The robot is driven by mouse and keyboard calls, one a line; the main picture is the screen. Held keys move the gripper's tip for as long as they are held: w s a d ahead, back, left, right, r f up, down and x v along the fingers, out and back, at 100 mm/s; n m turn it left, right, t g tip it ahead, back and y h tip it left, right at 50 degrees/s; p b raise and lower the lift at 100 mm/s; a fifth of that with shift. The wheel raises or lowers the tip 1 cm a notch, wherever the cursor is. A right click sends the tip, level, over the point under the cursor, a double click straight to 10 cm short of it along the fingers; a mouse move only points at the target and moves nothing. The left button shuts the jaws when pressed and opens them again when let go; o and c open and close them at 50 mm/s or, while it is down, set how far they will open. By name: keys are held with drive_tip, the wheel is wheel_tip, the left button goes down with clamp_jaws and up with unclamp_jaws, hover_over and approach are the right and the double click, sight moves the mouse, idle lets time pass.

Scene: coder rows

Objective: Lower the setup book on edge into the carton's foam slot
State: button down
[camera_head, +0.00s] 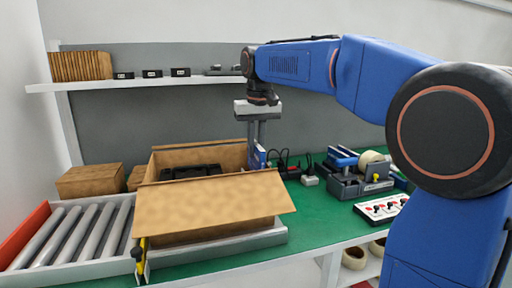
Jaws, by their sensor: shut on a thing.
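The open cardboard carton (212,208) stands on the green bench, its near flap folded outward. Black foam (191,171) shows inside it; the slot itself cannot be made out. My gripper (257,144) points straight down at the carton's back right corner. It is shut on a thin blue and white setup book (260,157), held upright on edge. The book shows by the carton's right side; its lower part is hidden behind the carton's flap. Whether the book is over the foam or just outside the wall cannot be told.
A roller conveyor (75,236) lies left of the carton, with small brown boxes (91,181) behind. A tape dispenser (361,175), dark cables and a white card with parts (381,209) lie to the right. A shelf (135,84) runs along the back wall.

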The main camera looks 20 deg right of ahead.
drive_tip(key=shift+s+f+g, duration=0.1)
drive_tip(key=shift+f+g, duration=0.2)
drive_tip(key=shift+f, duration=0.65)
drive_tip(key=c, duration=1.7)
unclamp_jaws()
drive_tip(key=shift+a, duration=0.1)
drive_tip(key=shift+r, duration=0.5)
drive_tip(key=r, duration=0.6)
drive_tip(key=s+r, duration=0.1)
drive_tip(key=r, duration=0.5)
drive_tip(key=s+r, duration=0.1)
drive_tip(key=r, duration=0.5)
drive_tip(key=shift+s, duration=0.25)
drive_tip(key=shift+s, duration=0.1)
